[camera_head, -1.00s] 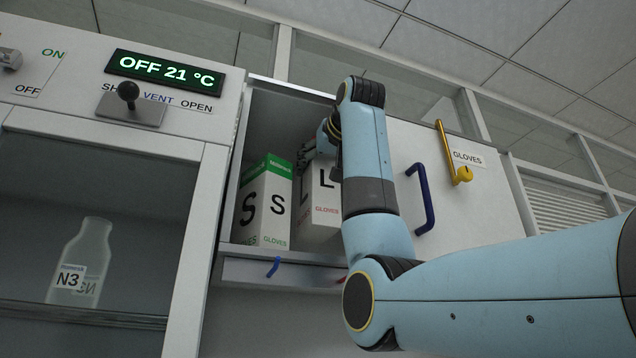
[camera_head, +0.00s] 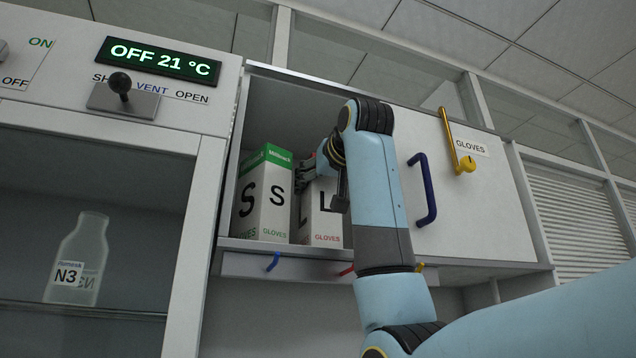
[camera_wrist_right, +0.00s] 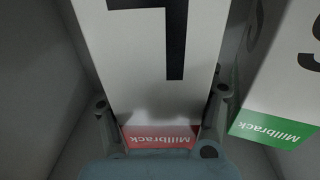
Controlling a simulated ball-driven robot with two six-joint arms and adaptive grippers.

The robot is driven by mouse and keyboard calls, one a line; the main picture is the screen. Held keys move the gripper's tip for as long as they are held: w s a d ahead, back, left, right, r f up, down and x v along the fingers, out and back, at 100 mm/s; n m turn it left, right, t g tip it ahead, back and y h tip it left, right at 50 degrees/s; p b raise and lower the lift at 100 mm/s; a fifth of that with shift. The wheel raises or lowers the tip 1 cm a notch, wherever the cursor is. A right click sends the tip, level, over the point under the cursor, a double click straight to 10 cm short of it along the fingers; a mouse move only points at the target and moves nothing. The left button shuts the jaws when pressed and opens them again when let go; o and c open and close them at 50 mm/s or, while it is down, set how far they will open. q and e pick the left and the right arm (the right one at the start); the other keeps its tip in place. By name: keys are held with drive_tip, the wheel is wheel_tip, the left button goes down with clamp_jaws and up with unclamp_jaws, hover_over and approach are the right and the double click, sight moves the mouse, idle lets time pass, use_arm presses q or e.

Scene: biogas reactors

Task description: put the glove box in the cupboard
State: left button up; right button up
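The white glove box with a large L (camera_head: 317,222) stands in the open left part of the cupboard (camera_head: 290,112), its base near the shelf front. Its red top band (camera_wrist_right: 158,137) shows in the right wrist view. My right gripper (camera_head: 307,174) is at the top of this box. In the wrist view the fingers of my right gripper (camera_wrist_right: 161,103) lie along both sides of the box, shut on it. My forearm hides part of the box's right side in the head view. I cannot tell whether its base touches the shelf. My left gripper is not in view.
A green-topped S glove box (camera_head: 265,198) stands close on the left of the L box. A cupboard panel labelled GLOVES, with a blue handle (camera_head: 425,190) and yellow latch (camera_head: 466,163), is at the right. Coloured hooks (camera_head: 273,262) hang below the shelf.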

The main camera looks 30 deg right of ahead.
drive_tip(key=shift+o, duration=1.1)
drive_tip(key=shift+r, duration=0.2)
drive_tip(key=b+v, duration=0.4)
drive_tip(key=v, duration=0.8)
drive_tip(key=shift+f, duration=0.15)
